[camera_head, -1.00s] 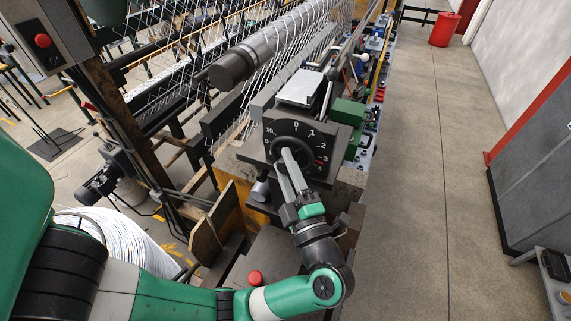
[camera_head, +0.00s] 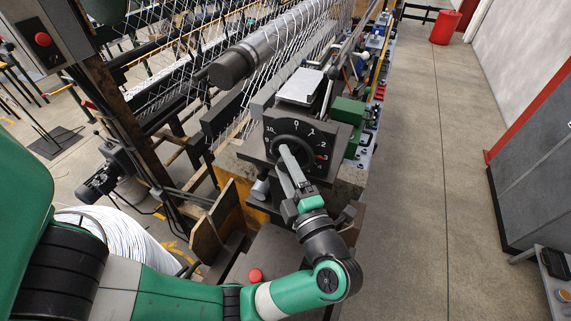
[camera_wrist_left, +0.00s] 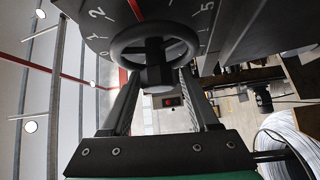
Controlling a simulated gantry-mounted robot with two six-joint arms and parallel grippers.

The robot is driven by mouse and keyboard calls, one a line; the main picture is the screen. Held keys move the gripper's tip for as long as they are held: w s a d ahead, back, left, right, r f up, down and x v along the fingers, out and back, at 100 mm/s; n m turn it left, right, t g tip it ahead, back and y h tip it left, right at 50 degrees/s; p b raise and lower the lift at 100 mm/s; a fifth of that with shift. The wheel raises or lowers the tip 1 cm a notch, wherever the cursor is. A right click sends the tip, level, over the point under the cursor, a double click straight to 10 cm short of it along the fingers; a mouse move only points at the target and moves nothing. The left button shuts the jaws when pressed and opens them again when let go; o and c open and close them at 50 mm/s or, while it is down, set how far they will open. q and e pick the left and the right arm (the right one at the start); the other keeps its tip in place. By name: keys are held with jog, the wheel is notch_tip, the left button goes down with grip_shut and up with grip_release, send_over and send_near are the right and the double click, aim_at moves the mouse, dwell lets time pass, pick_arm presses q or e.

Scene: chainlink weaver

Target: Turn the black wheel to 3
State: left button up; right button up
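The black wheel (camera_wrist_left: 153,43) is mounted on a dark dial plate with white numbers (camera_head: 297,125). The wheel has a rim, spokes and a central hub. A red mark (camera_head: 321,157) sits at the right of the dial, around the 3; in the left wrist view a red line runs between the 2 and the 5. My left gripper (camera_head: 285,151) reaches up to the wheel. In the left wrist view its fingers (camera_wrist_left: 161,76) are parted, one on each side of the hub. I cannot tell whether they touch it. My right gripper is not in view.
A dark roller (camera_head: 236,66) juts out above the dial at the left. A green box (camera_head: 347,112) stands to its right. The concrete aisle (camera_head: 430,150) at right is clear.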

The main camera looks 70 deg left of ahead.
pick_arm(q)
jog(key=shift+o, duration=0.7)
jog(key=d+b, duration=0.3)
jog(key=d, duration=0.8)
jog(key=shift+w+d+f, duration=0.3)
jog(key=shift+f, duration=0.15)
